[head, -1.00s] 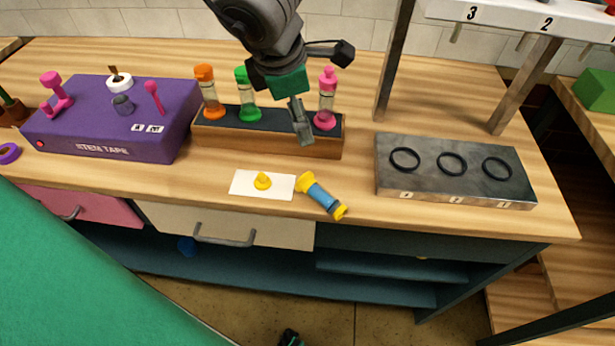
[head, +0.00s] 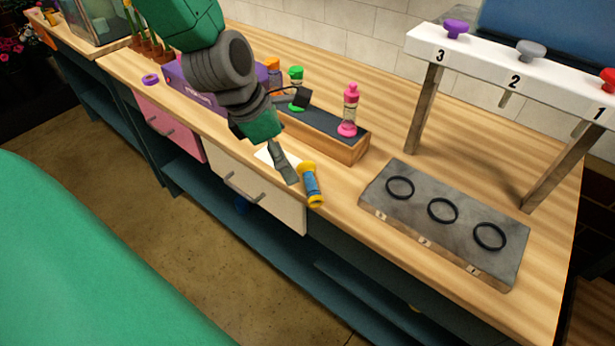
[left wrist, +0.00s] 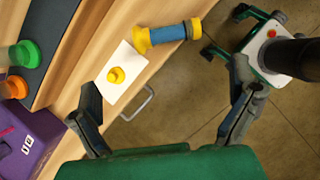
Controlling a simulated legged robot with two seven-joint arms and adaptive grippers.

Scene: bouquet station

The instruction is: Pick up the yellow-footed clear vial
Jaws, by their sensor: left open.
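The yellow-footed vial (head: 312,184) lies on its side near the table's front edge, with yellow ends and a middle that looks blue rather than clear. It also shows at the top of the left wrist view (left wrist: 167,34). My left gripper (head: 284,165) is above the table, just left of the vial in the head view. In the left wrist view its two fingers (left wrist: 165,82) are spread wide with nothing between them, and the vial is beyond their tips. My right gripper is not in view.
A white card (left wrist: 128,82) with a yellow knob (left wrist: 116,75) lies beside the vial. A wooden rack (head: 345,152) holds pink-, green- and orange-ended vials. A grey block (head: 400,222) with black rings and a numbered white stand (head: 480,64) are to the right.

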